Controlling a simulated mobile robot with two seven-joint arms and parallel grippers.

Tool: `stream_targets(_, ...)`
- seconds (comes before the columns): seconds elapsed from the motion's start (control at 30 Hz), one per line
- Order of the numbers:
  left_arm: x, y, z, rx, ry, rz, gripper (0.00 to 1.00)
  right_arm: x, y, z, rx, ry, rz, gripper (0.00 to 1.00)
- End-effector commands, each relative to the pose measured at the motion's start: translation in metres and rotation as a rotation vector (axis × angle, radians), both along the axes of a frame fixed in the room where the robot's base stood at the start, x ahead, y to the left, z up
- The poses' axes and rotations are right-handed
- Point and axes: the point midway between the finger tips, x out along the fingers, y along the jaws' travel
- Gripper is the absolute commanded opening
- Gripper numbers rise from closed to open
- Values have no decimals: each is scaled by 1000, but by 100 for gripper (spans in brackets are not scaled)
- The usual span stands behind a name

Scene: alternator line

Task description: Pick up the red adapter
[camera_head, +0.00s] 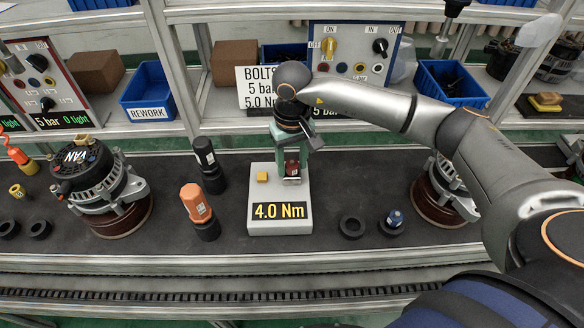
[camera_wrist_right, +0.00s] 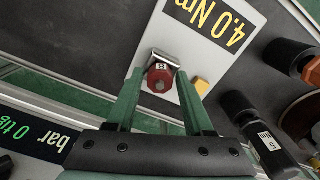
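The red adapter (camera_head: 291,168) stands on the pale block marked 4.0 Nm (camera_head: 256,225), near its right side. In the right wrist view the adapter (camera_wrist_right: 160,79) shows a dark red body with a silver metal part. My right gripper (camera_head: 292,158) comes down over the adapter from behind. In the right wrist view its two green fingers (camera_wrist_right: 158,77) are apart, one on each side of the adapter, with a narrow gap visible. The fingers partly hide the adapter in the head view. My left gripper is not in view.
A small yellow block (camera_head: 262,177) lies on the pale block. Left of it stand an orange-topped tool (camera_head: 196,203) and a black tool (camera_head: 207,160). Alternators (camera_head: 100,190) stand on both sides. Behind are shelf posts and blue bins (camera_head: 150,95).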

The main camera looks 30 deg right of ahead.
Motion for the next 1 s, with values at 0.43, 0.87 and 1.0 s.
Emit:
stream_targets(0.43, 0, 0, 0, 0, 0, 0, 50, 0, 0, 0, 0, 0, 0, 0)
stream_targets(0.87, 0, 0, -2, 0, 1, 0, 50, 1, 0, 5, 1, -4, 0, 0)
stream_targets(1.0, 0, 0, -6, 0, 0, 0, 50, 1, 0, 19, 1, -5, 1, 0)
